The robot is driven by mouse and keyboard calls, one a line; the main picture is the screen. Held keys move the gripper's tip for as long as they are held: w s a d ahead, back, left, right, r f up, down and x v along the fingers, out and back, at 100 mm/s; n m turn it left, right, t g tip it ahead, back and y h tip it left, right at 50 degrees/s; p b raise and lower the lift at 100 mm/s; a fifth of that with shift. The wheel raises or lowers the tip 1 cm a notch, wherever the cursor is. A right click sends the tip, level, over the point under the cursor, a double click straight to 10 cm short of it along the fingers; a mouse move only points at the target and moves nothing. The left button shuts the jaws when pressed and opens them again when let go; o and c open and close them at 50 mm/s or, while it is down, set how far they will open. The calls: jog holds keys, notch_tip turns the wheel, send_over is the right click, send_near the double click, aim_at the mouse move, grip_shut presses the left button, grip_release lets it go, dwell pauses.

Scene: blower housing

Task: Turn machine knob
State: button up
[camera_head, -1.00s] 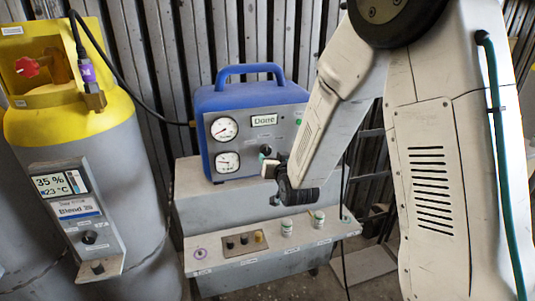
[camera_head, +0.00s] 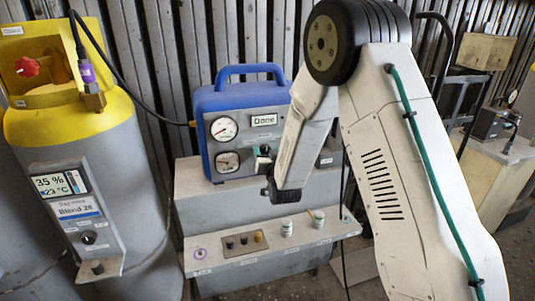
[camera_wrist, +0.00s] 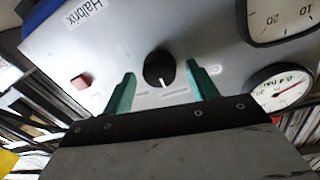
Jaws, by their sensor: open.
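The blue machine (camera_head: 246,95) stands on a grey bench, with two round gauges, a small screen reading "Done" and a grey front panel. In the wrist view its black knob (camera_wrist: 159,69) with a white pointer mark sits on the panel between the two green fingers of my gripper (camera_wrist: 160,82). The fingers are open, one on each side of the knob, with a gap to it on both sides. In the head view my gripper (camera_head: 266,162) is at the panel's lower right, and my arm hides part of the machine's right side.
A red square button (camera_wrist: 81,82) and a gauge (camera_wrist: 279,87) flank the knob. A grey cylinder with a yellow top (camera_head: 70,110) stands at the left, joined by a black hose. The bench's lower shelf (camera_head: 270,247) holds small knobs and two little jars.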

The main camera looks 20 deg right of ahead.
jog(key=c, duration=1)
jog(key=shift+m, duration=0.3)
jog(key=m, duration=0.5)
jog(key=shift+d, duration=0.15)
jog(key=m, duration=0.6)
jog(key=shift+d+g+y, duration=0.1)
jog(key=shift+g+y, duration=0.2)
jog(key=o, duration=1)
